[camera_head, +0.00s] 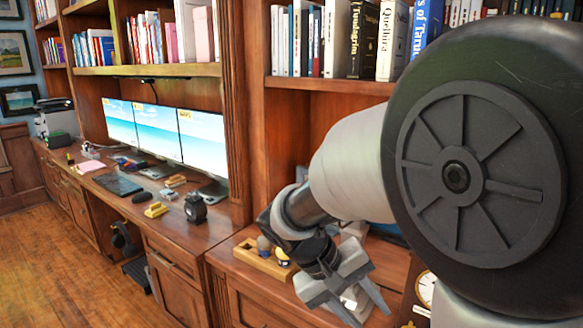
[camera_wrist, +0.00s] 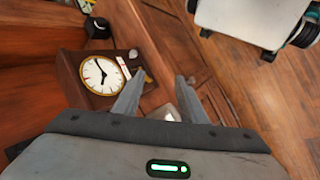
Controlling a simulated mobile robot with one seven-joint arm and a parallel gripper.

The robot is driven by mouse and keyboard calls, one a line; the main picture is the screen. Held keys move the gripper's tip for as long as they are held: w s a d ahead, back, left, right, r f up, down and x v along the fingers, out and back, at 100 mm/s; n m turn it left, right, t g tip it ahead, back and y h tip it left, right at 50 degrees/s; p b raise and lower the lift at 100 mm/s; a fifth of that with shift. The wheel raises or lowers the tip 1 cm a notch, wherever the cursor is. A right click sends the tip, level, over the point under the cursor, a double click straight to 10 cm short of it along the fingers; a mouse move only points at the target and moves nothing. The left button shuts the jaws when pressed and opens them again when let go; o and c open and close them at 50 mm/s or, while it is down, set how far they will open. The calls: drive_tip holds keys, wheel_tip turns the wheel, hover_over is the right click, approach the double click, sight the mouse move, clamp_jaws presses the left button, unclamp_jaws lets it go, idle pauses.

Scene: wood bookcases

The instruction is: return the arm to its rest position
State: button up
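My gripper (camera_head: 345,305) hangs from the bent arm over the counter at the lower middle of the head view. In the wrist view my gripper (camera_wrist: 159,80) shows its two fingers apart, with a clear gap between the tips. A small pale object (camera_wrist: 168,112) shows in that gap; I cannot tell how far below the fingers it lies. The fingers do not appear closed on anything. My large grey arm joint fills the right of the head view and hides what is behind it.
A clock (camera_head: 426,289) stands close right of the gripper, also in the wrist view (camera_wrist: 103,75). A wooden tray (camera_head: 262,262) lies left of it. Bookshelves (camera_head: 340,84) rise behind; monitors (camera_head: 203,142) stand farther left. Open wood floor (camera_head: 70,250) lies in front.

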drive_tip(key=s+r+m+t+y, duration=0.2)
drive_tip(key=s+r+t+y, duration=0.3)
drive_tip(key=s+r+y, duration=0.5)
wheel_tip(320, 180, up, 15)
drive_tip(key=s+h+p, duration=0.1)
drive_tip(key=h+p, duration=0.2)
drive_tip(key=p, duration=1.3)
drive_tip(key=shift+s+d, duration=0.15)
drive_tip(key=shift+s, duration=0.2)
drive_tip(key=shift+r, duration=0.1)
